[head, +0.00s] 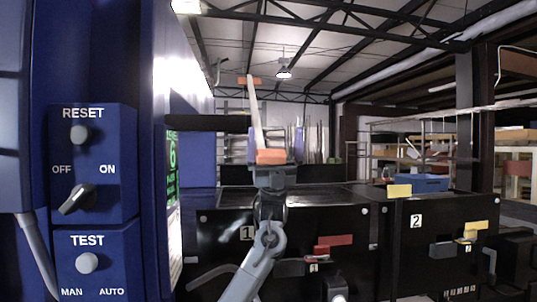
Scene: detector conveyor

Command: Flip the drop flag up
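A thin pale stick (254,110) with an orange piece (249,80) across its top stands near the middle of the head view and looks like the drop flag. It is close to upright and leans slightly left. Its lower end is hidden at an orange block. My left gripper (275,133) is at the end of the grey arm rising from the bottom. Its two bluish fingers appear spread either side of the orange block, beside the stick's lower part. I cannot tell whether it touches the stick. My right gripper is not in view.
A blue control panel (95,225) with knobs fills the left. Black bins marked 1 (235,260) and 2 (405,255) stand below, with a red latch (335,240) and a yellow latch (476,225). A blue tray (425,183) sits behind bin 2.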

